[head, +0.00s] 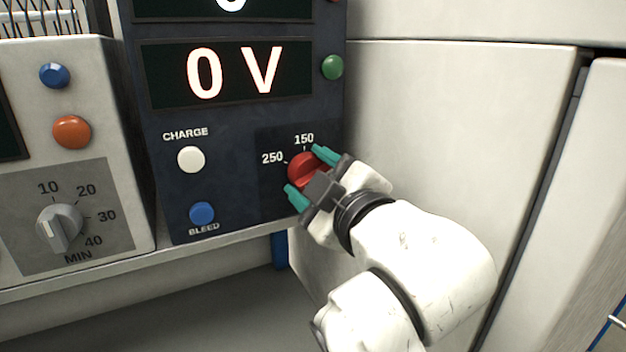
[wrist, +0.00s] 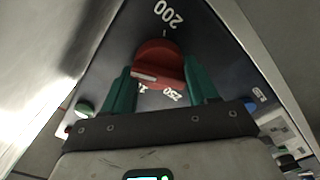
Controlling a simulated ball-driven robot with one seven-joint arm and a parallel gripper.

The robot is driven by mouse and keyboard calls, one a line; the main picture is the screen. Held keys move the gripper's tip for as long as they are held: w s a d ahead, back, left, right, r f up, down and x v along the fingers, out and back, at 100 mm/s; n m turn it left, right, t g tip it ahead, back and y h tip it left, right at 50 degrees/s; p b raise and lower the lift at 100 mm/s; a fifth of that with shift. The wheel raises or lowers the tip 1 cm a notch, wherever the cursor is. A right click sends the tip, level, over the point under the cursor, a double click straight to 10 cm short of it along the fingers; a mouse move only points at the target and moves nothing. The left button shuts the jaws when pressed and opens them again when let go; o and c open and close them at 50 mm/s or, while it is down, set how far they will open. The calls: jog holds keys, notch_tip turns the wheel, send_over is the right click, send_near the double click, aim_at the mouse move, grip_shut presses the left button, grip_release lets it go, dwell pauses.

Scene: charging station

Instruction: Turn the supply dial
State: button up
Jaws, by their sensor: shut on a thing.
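The supply dial (head: 302,166) is a red knob on the dark panel at the centre of the head view, with 150 and 250 printed beside it. In the wrist view the red dial (wrist: 158,55) sits below an upside-down 200, with 250 and another partly hidden number near its lower edge. A white mark lies across its lower left. My gripper (head: 311,176) has green fingers, one on each side of the dial, and is shut on it. The gripper also shows in the wrist view (wrist: 163,77). The fingers and wrist hide part of the dial and its scale in the head view.
A display (head: 232,73) above reads 0 V. A white CHARGE button (head: 191,160), a blue BLEED button (head: 202,213) and a green button (head: 332,67) are on the same panel. A grey timer dial (head: 60,228) is on the unit at left. Pale cabinet fronts (head: 450,130) stand at right.

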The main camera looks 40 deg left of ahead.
jog(key=shift+f, duration=0.2)
jog(key=o, duration=1.1)
jog(key=shift+r, duration=0.1)
jog(key=shift+c, duration=0.2)
jog(key=b+v, duration=0.1)
jog(key=v, duration=0.9)
jog(key=shift+d, duration=0.4)
